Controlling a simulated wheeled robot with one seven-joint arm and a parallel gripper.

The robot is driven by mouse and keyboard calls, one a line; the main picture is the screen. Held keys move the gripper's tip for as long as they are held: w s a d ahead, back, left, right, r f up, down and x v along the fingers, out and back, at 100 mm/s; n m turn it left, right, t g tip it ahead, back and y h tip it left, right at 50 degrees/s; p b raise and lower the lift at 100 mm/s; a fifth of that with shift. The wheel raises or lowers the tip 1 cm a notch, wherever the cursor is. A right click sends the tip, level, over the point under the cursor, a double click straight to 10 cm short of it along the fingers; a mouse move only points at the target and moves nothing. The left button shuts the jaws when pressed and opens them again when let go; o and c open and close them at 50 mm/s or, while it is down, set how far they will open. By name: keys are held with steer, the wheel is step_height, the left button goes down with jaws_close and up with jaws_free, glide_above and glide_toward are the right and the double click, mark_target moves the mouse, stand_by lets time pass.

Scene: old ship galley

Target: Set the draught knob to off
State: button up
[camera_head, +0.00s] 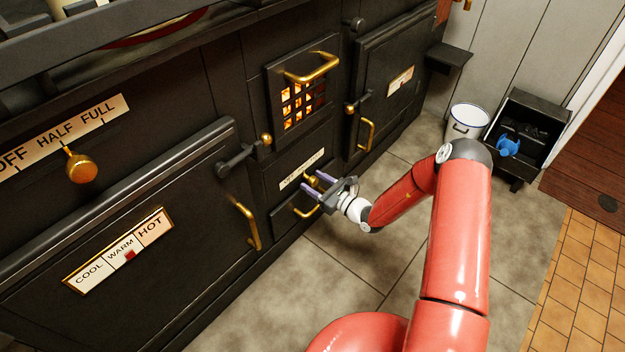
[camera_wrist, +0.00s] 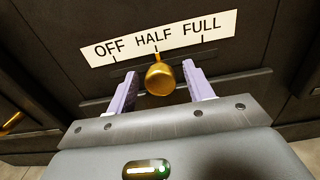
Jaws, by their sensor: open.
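A brass knob (camera_wrist: 160,78) sits on a slot under a white plate (camera_wrist: 158,38) marked OFF, HALF, FULL. It stands below the HALF mark. In the head view this plate (camera_head: 302,168) is on the small panel below the fire grate, with the knob (camera_head: 311,181) partly hidden by my fingers. My gripper (camera_head: 314,186) is open, with its two pale purple fingers on either side of the knob in the wrist view (camera_wrist: 160,71). I cannot tell whether either finger touches it.
Another brass knob (camera_head: 82,168) is on the stove's upper left, under its own OFF HALF FULL plate (camera_head: 65,132). A brass drawer handle (camera_head: 306,211) is just below my gripper. A white bucket (camera_head: 467,122) and coal box (camera_head: 530,125) stand at the back right. The tiled floor is open.

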mark_target(288, 187)
steer(key=shift+w+a, duration=0.45)
steer(key=shift+a, duration=0.15)
jaws_close()
steer(key=s+a, duration=0.2)
steer(key=s+a+p, duration=0.1)
steer(key=s, duration=0.2)
steer(key=shift+a, duration=0.4)
steer(key=shift+s+a, duration=0.1)
jaws_free()
